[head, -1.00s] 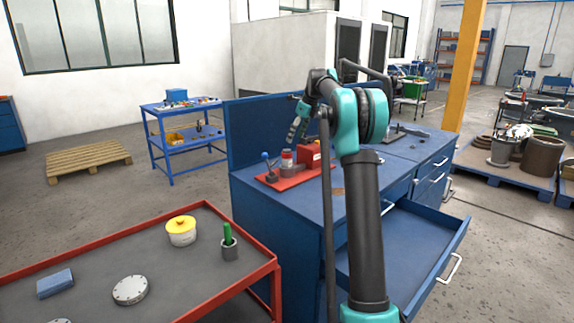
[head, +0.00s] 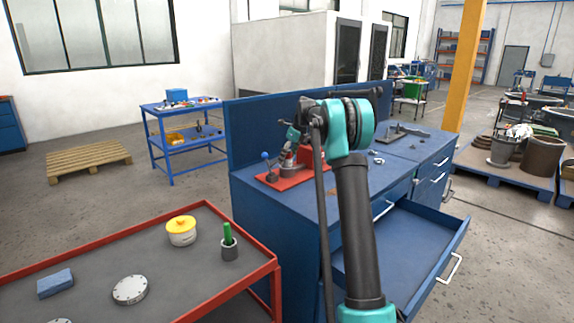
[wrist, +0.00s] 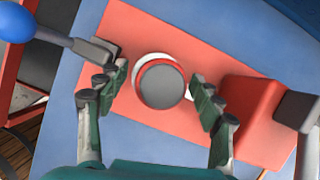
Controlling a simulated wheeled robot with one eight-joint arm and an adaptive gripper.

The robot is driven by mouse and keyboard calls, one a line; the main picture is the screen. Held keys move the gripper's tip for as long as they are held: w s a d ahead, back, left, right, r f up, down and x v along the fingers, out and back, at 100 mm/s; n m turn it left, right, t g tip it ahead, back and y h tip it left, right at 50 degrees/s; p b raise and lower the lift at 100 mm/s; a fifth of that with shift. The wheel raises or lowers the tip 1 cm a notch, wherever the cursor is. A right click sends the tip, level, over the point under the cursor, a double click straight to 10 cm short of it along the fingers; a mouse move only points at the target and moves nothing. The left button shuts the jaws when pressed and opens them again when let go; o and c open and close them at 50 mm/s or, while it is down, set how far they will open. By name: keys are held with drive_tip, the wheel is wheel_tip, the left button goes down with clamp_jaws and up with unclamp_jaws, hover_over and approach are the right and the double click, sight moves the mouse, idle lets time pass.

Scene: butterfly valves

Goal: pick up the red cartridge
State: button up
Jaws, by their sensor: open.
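The red cartridge (wrist: 160,85) shows from above in the wrist view as a round grey top with a thin red and white rim. It stands on a red plate (wrist: 128,45) on the blue bench. My gripper (wrist: 159,77) is open, with one finger on each side of the cartridge and a gap visible on both sides. I cannot tell how far down its sides the fingertips reach. In the head view my gripper (head: 291,150) is over the fixture and partly hides the cartridge.
A blue-knobbed lever (wrist: 17,22) stands left of the cartridge and a red block (wrist: 243,110) stands right of it. The blue bench (head: 265,207) has an open drawer (head: 400,250). A red-edged cart (head: 95,255) stands front left.

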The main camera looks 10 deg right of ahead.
drive_tip(key=c, duration=1.4)
drive_tip(key=shift+r, duration=0.1)
